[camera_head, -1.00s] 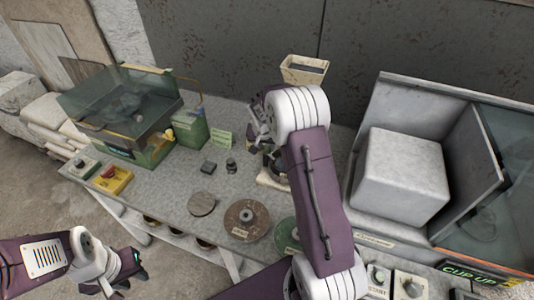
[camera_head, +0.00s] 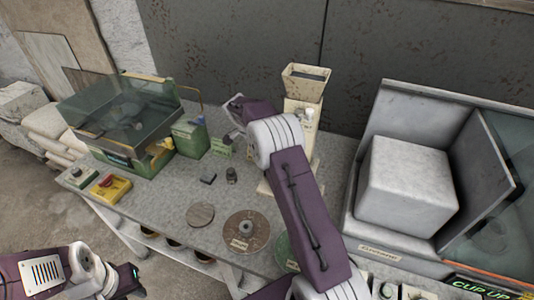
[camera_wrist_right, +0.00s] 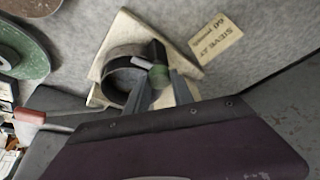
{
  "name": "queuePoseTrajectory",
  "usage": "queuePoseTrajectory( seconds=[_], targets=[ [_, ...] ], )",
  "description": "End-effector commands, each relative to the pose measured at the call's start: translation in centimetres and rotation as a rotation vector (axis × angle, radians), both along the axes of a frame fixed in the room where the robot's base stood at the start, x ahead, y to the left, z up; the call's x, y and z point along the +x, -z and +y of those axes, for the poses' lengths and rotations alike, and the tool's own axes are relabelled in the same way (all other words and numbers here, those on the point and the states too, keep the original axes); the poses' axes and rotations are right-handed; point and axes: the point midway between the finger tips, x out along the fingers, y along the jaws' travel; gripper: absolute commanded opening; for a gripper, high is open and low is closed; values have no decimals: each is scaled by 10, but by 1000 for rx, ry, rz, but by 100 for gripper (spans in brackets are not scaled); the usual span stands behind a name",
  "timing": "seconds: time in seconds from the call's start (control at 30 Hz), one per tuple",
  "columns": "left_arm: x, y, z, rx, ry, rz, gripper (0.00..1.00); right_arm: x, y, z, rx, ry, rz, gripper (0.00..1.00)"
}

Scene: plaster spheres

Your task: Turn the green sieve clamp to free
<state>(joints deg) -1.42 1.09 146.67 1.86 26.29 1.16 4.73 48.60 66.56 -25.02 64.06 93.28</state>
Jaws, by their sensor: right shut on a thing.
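In the right wrist view, the green sieve clamp (camera_wrist_right: 160,71) shows as a small green piece with a dark lever above it. It sits at the right side of a dark round sieve ring (camera_wrist_right: 122,76) on a cream base (camera_wrist_right: 123,30). My right gripper (camera_wrist_right: 160,86) has its two grey fingers at the clamp and is shut on it. The finger contact is partly hidden by the clamp. In the head view my right arm covers the sieve and clamp. My left gripper (camera_head: 132,277) is at the lower left, away from the bench; its jaw opening is unclear.
A cream hopper tower (camera_head: 301,112) stands behind my right arm. Brown (camera_head: 246,231) and green (camera_head: 283,252) discs lie at the bench front. A glass-lidded case (camera_head: 120,115) stands left, a large white block (camera_head: 405,185) right. A paper label (camera_wrist_right: 216,36) lies beside the sieve base.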

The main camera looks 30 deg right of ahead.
Motion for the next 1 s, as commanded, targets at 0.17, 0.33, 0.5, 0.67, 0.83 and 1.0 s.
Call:
queuePoseTrajectory(
  seconds=[0.17, 0.33, 0.5, 0.67, 0.83, 1.0],
  targets=[
    [0, -8, 0, 0, 0, 0, 31, 2, -3, 1, 1, 78, -4, 0],
    [0, -11, 0, 0, 0, 0, 31, 2, -2, 1, 2, 124, -5, 0],
    [0, -12, 0, 0, 0, 0, 31, 2, -1, 1, 2, 142, -5, 0],
    [0, -12, 0, 0, 0, 0, 31, 2, -1, 1, 2, 145, -5, 0],
    [0, -12, 0, 0, 0, 0, 31, 2, -1, 1, 1, 145, -6, 0],
    [0, -12, 0, 0, 0, 0, 31, 2, -1, 0, 1, 144, -4, 50]
  ],
)
